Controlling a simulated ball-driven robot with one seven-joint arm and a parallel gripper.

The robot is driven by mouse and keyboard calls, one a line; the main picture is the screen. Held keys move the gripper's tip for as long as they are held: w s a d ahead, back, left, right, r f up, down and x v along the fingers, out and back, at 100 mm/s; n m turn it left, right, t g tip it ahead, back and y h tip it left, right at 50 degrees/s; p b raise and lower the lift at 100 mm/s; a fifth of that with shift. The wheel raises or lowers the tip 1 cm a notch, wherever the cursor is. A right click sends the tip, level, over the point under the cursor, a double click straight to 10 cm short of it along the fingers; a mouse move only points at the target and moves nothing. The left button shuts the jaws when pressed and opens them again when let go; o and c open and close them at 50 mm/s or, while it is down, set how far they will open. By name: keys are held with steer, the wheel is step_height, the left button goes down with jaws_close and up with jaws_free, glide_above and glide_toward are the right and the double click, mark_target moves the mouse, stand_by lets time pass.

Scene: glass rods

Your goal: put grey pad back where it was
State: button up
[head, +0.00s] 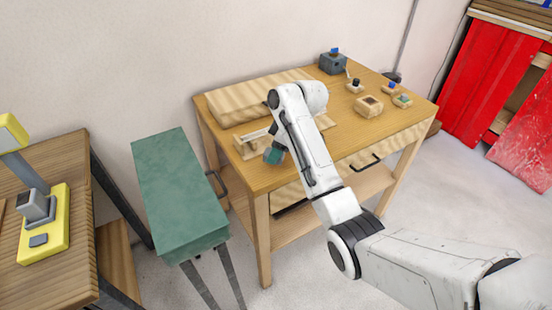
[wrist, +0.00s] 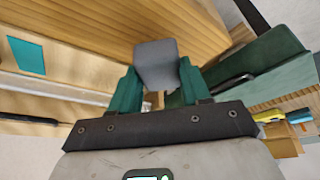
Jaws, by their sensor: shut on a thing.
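A grey pad (wrist: 156,64) is between the teal fingers of my gripper (wrist: 158,82) in the wrist view, and my gripper is shut on it. In the head view my gripper (head: 273,155) is at the front left part of the wooden table (head: 350,150), beside a light wooden block. The pad cannot be made out there. A teal patch (wrist: 25,55) shows on a pale wooden surface at the upper left of the wrist view.
A green cabinet (head: 180,195) stands left of the table. A brown bench (head: 75,170) at the far left carries a yellow device (head: 55,215). A blue-grey box (head: 333,64) and several small wooden blocks (head: 368,106) sit on the table's back right.

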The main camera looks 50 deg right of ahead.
steer(key=shift+f, duration=1.55)
steer(key=shift+f, duration=0.15)
steer(key=o, duration=0.9)
